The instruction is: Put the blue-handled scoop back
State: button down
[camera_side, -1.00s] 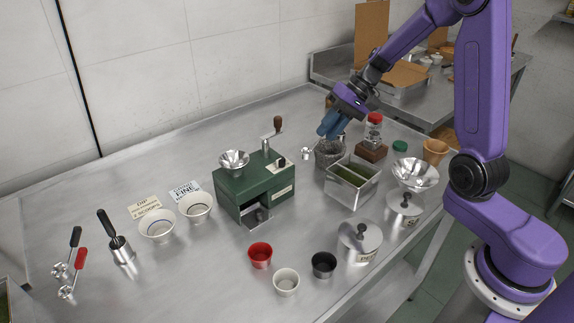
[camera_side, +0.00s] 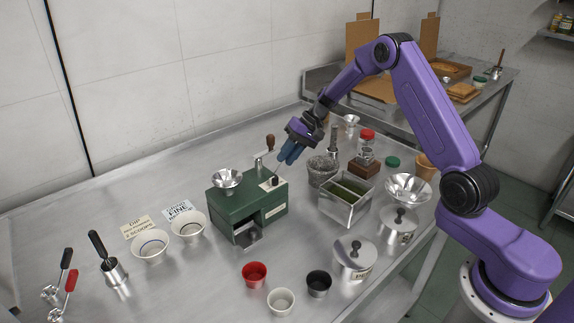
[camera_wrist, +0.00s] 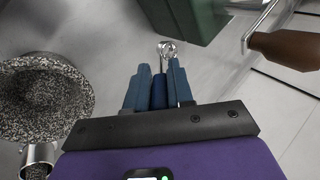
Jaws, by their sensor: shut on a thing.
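My gripper (camera_side: 291,152) is shut on the blue handle of the scoop (camera_wrist: 158,92). It is in the air behind the green grinder box (camera_side: 250,207), left of the speckled stone mortar (camera_side: 322,171). In the wrist view the blue handle sits between my two blue fingers (camera_wrist: 158,88), and the small shiny scoop bowl (camera_wrist: 167,48) shows beyond the fingertips. In the side view the bowl is too small to make out clearly.
The grinder's crank with brown knob (camera_side: 270,142) stands close to my gripper. Two white bowls (camera_side: 188,225) with cards and a black-handled tool in a metal cup (camera_side: 114,272) are left. The back-left table is clear.

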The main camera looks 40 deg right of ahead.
jog(key=shift+w+f, duration=0.2)
jog(key=shift+f, duration=0.05)
jog(key=shift+w+f, duration=0.1)
jog(key=shift+f, duration=1.55)
jog(key=shift+f, duration=0.1)
jog(key=c, duration=1)
grip_release()
